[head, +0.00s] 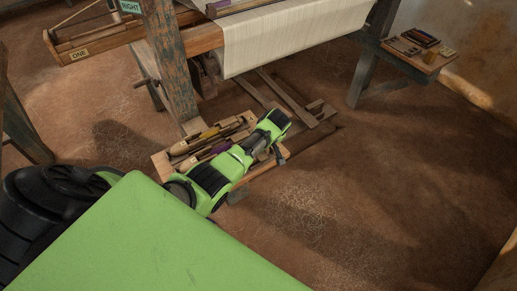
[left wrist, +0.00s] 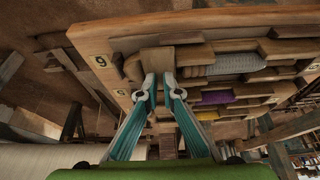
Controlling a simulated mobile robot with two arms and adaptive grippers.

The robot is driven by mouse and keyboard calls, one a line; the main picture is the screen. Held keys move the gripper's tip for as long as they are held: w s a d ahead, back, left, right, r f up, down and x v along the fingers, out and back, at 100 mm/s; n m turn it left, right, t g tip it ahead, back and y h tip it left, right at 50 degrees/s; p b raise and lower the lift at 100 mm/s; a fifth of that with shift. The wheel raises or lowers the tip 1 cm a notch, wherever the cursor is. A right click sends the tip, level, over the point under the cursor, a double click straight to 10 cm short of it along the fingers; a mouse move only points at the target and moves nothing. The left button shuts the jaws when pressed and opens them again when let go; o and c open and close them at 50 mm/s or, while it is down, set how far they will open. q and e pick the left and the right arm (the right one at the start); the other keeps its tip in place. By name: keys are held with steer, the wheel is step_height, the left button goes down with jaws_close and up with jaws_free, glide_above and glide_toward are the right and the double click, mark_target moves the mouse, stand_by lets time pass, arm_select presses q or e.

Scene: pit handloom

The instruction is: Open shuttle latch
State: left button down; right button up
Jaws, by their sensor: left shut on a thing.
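A wooden tray (head: 158,163) of shuttles stands low beside the loom post. A yellow-wound shuttle (head: 208,132) and a purple-wound one (head: 214,149) lie in it. The left wrist view shows the tray's rim (left wrist: 190,22) marked 9, with grey (left wrist: 236,64) and purple (left wrist: 216,97) windings in its slots. My left gripper (left wrist: 160,80) is at the shuttles' ends, its fingers close together on a pale wooden piece (left wrist: 158,60). I cannot tell whether this piece is the latch. In the head view my green arm hides part of the tray. My right gripper is not in view.
The loom post (head: 170,62) rises behind the tray, and the white warp (head: 290,38) spans above. Wooden treadles (head: 290,98) lie on the floor behind. A small side table (head: 433,64) with tools stands at the far right. The floor at right is clear.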

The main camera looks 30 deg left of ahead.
mark_target(263, 157)
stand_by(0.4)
arm_select(q)
steer(key=c, duration=2.2)
jaws_free()
steer(key=shift+d+r, duration=0.2)
steer(key=shift+r, duration=0.3)
steer(key=shift+v, duration=3.45)
